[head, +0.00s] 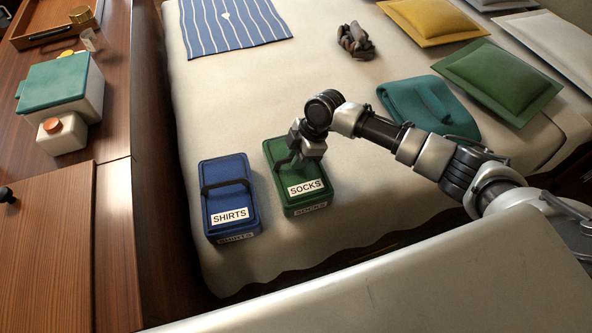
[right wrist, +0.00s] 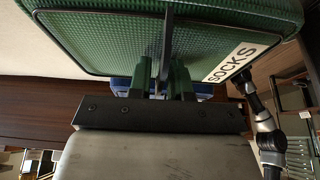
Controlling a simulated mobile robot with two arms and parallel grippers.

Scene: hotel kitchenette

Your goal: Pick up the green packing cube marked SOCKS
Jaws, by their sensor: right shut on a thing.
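The green packing cube (head: 308,204) with a white SOCKS label lies on the front part of the bed. My right gripper (head: 292,160) is over its top and shut on its dark handle strap. In the right wrist view the green cube (right wrist: 110,40) fills the upper part, and the right gripper (right wrist: 162,90) has its fingers around the strap. In the head view the cube looks to be resting on the bed; I cannot tell any small gap below it. My left gripper is in neither view.
A blue packing cube (head: 229,222) marked SHIRTS stands close to the left of the green one. Behind lie a striped cloth (head: 225,30), a dark crumpled item (head: 355,41), a folded teal towel (head: 415,100) and several cushions. A wooden counter (head: 60,230) runs along the left.

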